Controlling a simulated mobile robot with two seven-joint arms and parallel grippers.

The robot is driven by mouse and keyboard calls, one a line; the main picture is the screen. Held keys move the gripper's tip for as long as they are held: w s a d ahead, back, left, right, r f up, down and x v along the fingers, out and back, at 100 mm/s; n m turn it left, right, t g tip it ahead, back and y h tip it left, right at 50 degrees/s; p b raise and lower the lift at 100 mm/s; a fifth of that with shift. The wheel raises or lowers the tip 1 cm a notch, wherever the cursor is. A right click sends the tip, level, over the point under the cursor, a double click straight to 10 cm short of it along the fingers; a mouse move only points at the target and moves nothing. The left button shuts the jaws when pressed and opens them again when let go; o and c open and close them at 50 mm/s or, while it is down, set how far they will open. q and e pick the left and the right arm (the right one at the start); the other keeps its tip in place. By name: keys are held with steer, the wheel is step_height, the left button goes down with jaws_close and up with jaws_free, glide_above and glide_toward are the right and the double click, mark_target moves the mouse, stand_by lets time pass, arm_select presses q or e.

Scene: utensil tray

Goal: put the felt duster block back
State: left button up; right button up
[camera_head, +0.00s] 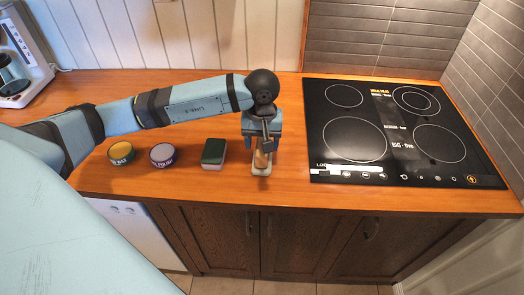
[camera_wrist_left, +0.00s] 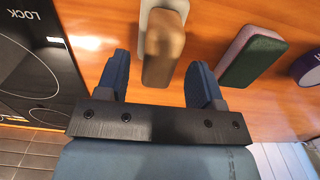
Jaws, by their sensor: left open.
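The felt duster block, a brown wooden grip (camera_wrist_left: 164,52) on a pale grey felt pad (camera_wrist_left: 163,6), lies on the wooden counter. In the head view its pale end (camera_head: 261,171) shows below my left gripper (camera_head: 262,149), which hides much of it. In the wrist view the two blue fingers of my left gripper (camera_wrist_left: 159,62) are open, one on each side of the wooden grip, with a visible gap on both sides. How deep the fingertips reach beside the block I cannot tell. My right gripper is not in view.
A black hob (camera_head: 385,140) lies to the right. A coffee machine (camera_head: 18,65) stands at the far left.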

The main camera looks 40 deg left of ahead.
arm_select(q)
step_height(320, 180, up, 8)
steer(key=shift+f+b, duration=0.1)
steer(key=shift+b, duration=0.2)
stand_by(0.3)
